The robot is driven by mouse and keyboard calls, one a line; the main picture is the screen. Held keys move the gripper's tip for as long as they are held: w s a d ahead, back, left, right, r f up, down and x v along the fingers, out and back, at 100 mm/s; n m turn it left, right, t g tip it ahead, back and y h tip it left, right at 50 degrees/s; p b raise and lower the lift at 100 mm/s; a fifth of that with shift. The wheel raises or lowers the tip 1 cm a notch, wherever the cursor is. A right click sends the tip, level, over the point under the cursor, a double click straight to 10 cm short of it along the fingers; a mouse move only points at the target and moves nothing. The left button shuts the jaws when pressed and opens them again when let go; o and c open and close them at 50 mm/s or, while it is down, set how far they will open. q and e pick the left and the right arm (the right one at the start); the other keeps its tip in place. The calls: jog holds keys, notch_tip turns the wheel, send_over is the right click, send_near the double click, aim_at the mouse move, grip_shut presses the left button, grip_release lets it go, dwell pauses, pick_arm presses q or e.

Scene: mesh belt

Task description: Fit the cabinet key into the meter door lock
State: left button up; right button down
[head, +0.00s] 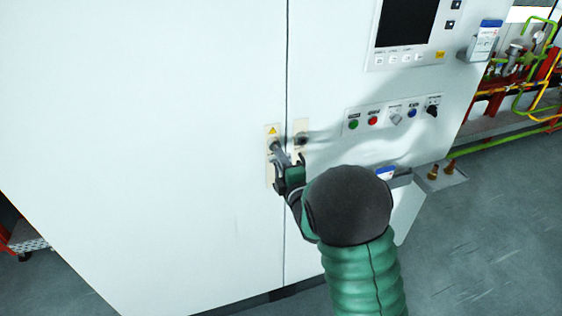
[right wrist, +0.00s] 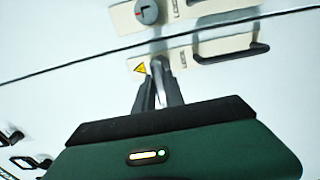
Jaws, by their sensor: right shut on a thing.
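The cabinet door has a cream lock plate (head: 272,131) with a yellow warning triangle, left of the vertical door seam. My right gripper (head: 290,170) is at this plate, shut on a grey key (head: 281,156) that reaches up to the plate's upper part. In the right wrist view the gripper's fingers (right wrist: 160,88) close together at the plate (right wrist: 190,58), beside the triangle. The lock face there is hidden behind the fingertips, so I cannot tell whether the key is in it or only against it. My left gripper is not in view.
A second plate (head: 302,128) sits across the seam; in the right wrist view it has a round lock (right wrist: 147,12). A handle (right wrist: 230,47) lies beside my fingers. Right of it are a button row (head: 392,115) and a screen (head: 406,23). Pipes (head: 520,85) stand far right.

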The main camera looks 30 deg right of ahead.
jog(key=shift+w+d, duration=0.2)
jog(key=shift+w, duration=0.2)
jog(key=shift+w, duration=0.1)
jog(key=shift+w+d, duration=0.1)
jog(key=shift+w, duration=0.25)
jog(key=shift+w+b, duration=0.25)
jog(key=shift+b, duration=0.05)
jog(key=c, duration=1.3)
grip_release()
